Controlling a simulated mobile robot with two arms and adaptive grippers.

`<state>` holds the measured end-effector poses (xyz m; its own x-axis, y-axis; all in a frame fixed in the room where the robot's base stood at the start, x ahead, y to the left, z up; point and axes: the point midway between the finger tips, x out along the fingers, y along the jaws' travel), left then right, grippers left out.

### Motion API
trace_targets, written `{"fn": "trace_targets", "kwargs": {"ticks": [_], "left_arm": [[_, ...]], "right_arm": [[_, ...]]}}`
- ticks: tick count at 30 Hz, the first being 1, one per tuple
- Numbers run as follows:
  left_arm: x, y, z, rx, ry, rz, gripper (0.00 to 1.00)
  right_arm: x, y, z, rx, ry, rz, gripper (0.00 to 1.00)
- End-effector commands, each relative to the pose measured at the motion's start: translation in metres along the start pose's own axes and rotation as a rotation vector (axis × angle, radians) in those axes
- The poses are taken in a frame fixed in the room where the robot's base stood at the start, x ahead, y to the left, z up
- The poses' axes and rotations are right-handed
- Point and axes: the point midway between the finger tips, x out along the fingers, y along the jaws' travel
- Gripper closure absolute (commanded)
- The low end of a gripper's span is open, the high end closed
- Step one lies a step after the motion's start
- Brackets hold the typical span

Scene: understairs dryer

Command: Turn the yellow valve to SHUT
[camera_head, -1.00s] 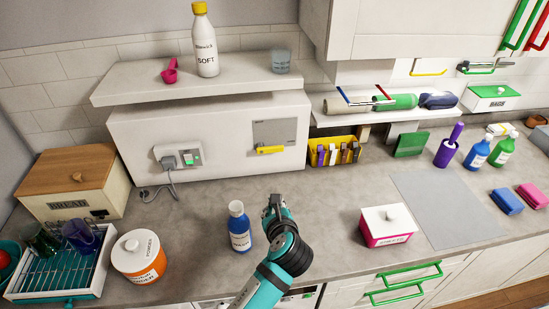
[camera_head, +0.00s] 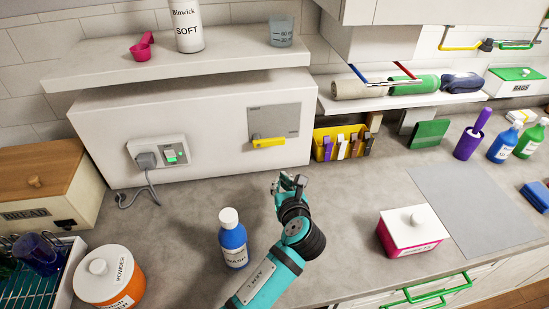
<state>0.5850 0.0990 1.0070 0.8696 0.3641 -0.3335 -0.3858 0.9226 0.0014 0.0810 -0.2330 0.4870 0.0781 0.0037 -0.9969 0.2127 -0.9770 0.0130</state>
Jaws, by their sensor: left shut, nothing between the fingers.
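The yellow valve (camera_head: 268,143) is a lever on a grey plate (camera_head: 273,121) on the front of the white boxed-in section. Its handle lies about level, pointing right from its pivot. Any lettering on the plate is too small to read. My left gripper (camera_head: 290,182) is shut and empty above the counter, below and a little right of the valve, apart from it. My right gripper is not in view.
A blue wash bottle (camera_head: 232,238) stands just left of my left arm. A socket with a plug (camera_head: 158,155) is left of the valve. A yellow peg bin (camera_head: 341,142) is to the right. A white and pink box (camera_head: 411,230) stands further right. A shelf (camera_head: 180,63) overhangs the valve.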

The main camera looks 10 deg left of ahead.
Motion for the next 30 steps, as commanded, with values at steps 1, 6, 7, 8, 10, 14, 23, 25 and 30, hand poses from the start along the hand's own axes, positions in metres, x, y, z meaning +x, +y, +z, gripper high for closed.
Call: {"fn": "trace_targets", "kwargs": {"ticks": [1,6,7,8,10,14,23,25,30], "left_arm": [[0.0,0.0,0.001,0.0,0.0,0.0,1.0],[0.0,0.0,0.001,-0.001,0.0,0.0,1.0],[0.0,0.0,0.001,-0.001,0.0,0.0,1.0],[0.0,0.0,0.001,-0.001,0.0,0.0,1.0],[0.003,0.0,0.001,0.0,0.0,0.0,1.0],[0.015,0.0,0.001,0.002,0.0,0.002,1.0],[0.078,0.0,0.003,0.001,0.001,0.002,1.0],[0.092,0.0,0.002,0.001,0.0,0.002,1.0],[0.092,-0.001,0.025,-0.005,0.0,-0.002,1.0]], "right_arm": [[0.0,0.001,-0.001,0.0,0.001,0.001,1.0],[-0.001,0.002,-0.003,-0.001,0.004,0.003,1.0],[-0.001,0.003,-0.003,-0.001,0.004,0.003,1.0],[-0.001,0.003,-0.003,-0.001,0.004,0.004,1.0],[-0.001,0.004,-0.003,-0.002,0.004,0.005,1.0],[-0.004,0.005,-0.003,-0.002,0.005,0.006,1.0],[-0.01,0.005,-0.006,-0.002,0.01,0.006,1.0],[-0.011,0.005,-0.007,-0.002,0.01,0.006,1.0],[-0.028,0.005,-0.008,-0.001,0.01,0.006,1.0]]}}
